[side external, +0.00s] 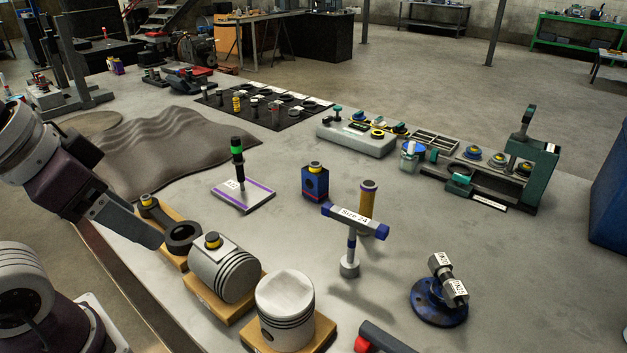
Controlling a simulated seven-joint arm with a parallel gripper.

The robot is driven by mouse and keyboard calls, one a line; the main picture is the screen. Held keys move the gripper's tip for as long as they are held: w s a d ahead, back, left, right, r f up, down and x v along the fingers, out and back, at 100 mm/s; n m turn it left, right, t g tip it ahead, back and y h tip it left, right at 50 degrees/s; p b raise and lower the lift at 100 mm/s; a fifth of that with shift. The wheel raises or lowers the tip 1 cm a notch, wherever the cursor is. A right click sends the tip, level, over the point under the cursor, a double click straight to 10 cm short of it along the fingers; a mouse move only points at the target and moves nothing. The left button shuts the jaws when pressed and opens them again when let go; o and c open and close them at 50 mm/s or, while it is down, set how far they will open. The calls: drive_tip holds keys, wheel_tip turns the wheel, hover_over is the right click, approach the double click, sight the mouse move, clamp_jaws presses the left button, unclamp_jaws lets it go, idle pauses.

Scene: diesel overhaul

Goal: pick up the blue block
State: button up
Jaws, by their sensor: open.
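The blue block (314,184) stands upright on the grey table near the middle of the side external view. It has a dark round mark on one face and a small yellow-and-black piece on top. My gripper (150,238) hangs at the left, pointing down and to the right, well apart from the block. It is open, and nothing shows between its jaws. From this side the gap between its fingers is hard to see.
A connecting rod (182,236) and two pistons (286,308) on wooden bases stand near my gripper.

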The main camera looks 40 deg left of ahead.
drive_tip(key=shift+o, duration=1)
drive_tip(key=t, duration=0.6)
hover_over(310, 173)
drive_tip(key=s, duration=0.6)
wheel_tip(310, 173, down, 10)
drive_tip(key=w+f, duration=0.1)
drive_tip(key=f, duration=0.2)
drive_tip(key=w+f+t, duration=0.1)
drive_tip(key=w+f, duration=0.1)
drive_tip(key=f, duration=0.1)
drive_tip(key=w+f+m+t+h, duration=0.1)
drive_tip(key=f, duration=0.2)
drive_tip(key=shift+w, duration=0.4)
drive_tip(key=x, duration=0.6)
drive_tip(key=shift+w+a+f, duration=0.15)
drive_tip(key=shift+w+f, duration=0.1)
drive_tip(key=shift+w, duration=0.05)
drive_tip(key=shift+r, duration=0.1)
clamp_jaws()
